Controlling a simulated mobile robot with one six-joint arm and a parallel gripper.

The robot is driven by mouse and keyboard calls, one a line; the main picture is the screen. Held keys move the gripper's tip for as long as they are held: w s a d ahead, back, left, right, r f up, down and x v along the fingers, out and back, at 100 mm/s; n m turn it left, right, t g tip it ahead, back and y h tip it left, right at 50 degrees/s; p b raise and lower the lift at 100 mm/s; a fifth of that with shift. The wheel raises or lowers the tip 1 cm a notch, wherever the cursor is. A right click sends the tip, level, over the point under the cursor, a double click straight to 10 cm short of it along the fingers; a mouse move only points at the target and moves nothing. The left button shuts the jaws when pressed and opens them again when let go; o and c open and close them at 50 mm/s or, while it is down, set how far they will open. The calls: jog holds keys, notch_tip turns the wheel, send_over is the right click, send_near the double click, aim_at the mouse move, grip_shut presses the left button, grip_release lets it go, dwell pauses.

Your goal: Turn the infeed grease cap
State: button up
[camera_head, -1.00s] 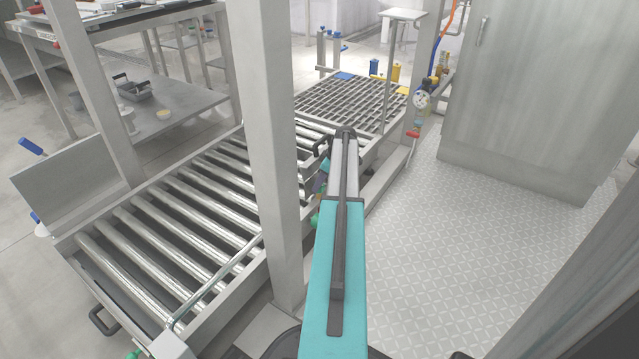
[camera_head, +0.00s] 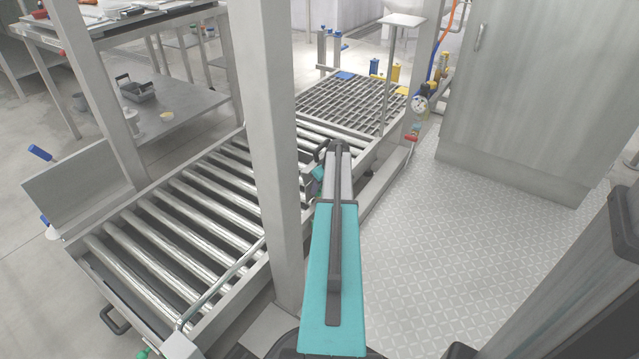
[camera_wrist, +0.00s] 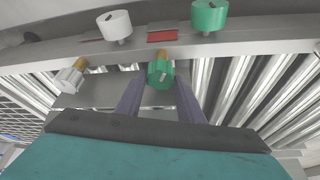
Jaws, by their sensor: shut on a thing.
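In the wrist view, a green grease cap (camera_wrist: 160,74) with a brass-coloured neck sits on the conveyor frame, between the fingertips of my gripper (camera_wrist: 160,88). The two dark fingers are shut on its sides. I cannot tell from a label whether it is the infeed cap. A grey-white cap (camera_wrist: 70,80), also with a brass neck, sits to its left, apart from the fingers.
A white knob (camera_wrist: 115,23) and a green knob (camera_wrist: 209,14) stand near a red plate (camera_wrist: 162,36) on the rail. The roller conveyor (camera_head: 190,215) lies left of my arm, past a steel post (camera_head: 272,150). Open patterned floor (camera_head: 470,235) is to the right, before a cabinet (camera_head: 530,90).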

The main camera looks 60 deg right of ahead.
jog(key=shift+a+m+p, duration=0.1)
jog(key=shift+m+p, duration=0.25)
jog(key=shift+m, duration=0.15)
jog(key=o, duration=1)
jog(key=shift+o, duration=0.2)
jog(key=shift+r+p, duration=0.3)
jog(key=shift+r, duration=0.15)
jog(key=p+v, duration=0.4)
jog(key=v, duration=0.3)
jog(key=shift+s, duration=0.25)
jog(key=shift+a, duration=0.15)
